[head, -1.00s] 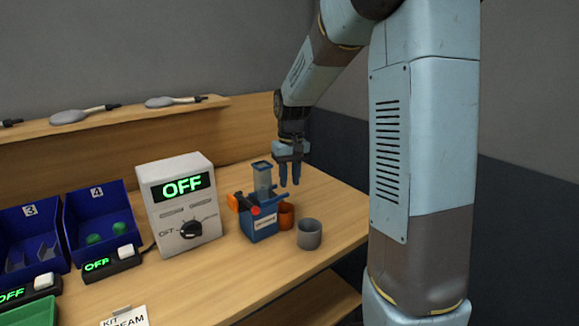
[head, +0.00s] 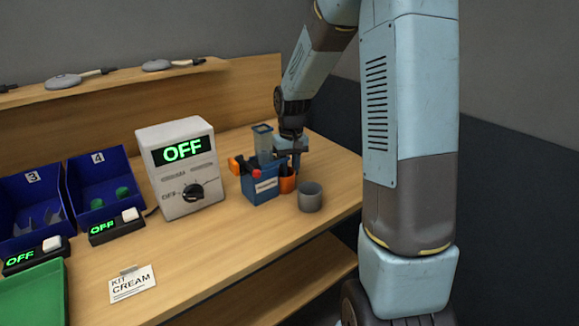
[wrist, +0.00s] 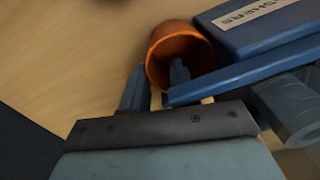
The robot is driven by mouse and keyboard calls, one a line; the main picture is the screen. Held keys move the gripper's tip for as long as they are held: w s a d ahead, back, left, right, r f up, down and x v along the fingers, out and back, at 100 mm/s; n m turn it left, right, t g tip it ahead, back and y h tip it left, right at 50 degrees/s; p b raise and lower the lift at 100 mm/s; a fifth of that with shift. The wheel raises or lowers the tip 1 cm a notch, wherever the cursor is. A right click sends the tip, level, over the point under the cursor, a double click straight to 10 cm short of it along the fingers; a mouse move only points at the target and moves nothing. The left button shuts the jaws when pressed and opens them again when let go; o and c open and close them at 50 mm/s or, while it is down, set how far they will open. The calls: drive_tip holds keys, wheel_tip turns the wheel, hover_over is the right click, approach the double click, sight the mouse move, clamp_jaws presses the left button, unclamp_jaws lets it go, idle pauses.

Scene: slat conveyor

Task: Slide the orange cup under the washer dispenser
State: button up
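The orange cup (head: 287,184) stands on the table at the right side of the blue washer dispenser (head: 259,186). In the wrist view the cup (wrist: 168,38) shows its open mouth, close beside the dispenser's labelled body (wrist: 268,32). My gripper (head: 291,163) is lowered over the cup, fingers pointing down. In the wrist view my gripper (wrist: 158,86) is open; one finger appears inside the cup's mouth and the other outside, with the wall between them and a gap showing. The fingertips' depth and any contact are hidden.
A grey cup (head: 311,197) stands just right of the orange one. A white box reading OFF (head: 183,172) is left of the dispenser. Blue bins (head: 100,190), a green tray (head: 38,297) and a KIT CREAM card (head: 132,285) lie further left. The front table is mostly bare.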

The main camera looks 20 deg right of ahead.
drive_tip(key=shift+c, duration=0.3)
clamp_jaws()
drive_tip(key=shift+w, duration=0.1)
drive_tip(key=shift+w+a, duration=0.15)
drive_tip(key=shift+w, duration=0.5)
drive_tip(key=shift+o, duration=1.6)
unclamp_jaws()
